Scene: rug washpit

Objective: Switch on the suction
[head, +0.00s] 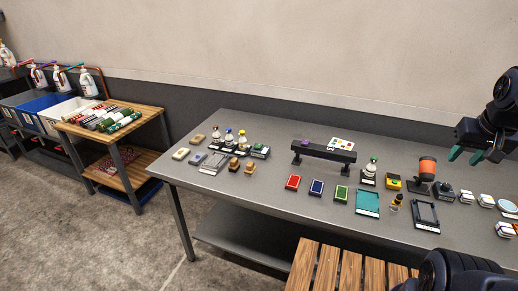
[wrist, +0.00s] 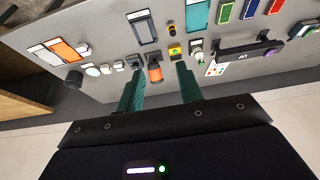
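No thing in view carries a readable suction label. My gripper (head: 466,156) has teal fingers and hangs above the right part of the table, right of the yellow box. In the wrist view my gripper (wrist: 160,70) is open, with its fingers apart and nothing held between them.
An orange spool (head: 427,169) stands close to my gripper on the grey table (head: 250,185). A dark raised bar (head: 322,151), red, blue and green pads, a teal tray (head: 368,202) and a dark frame (head: 426,214) lie around. A slatted wooden surface (head: 340,270) is in front.

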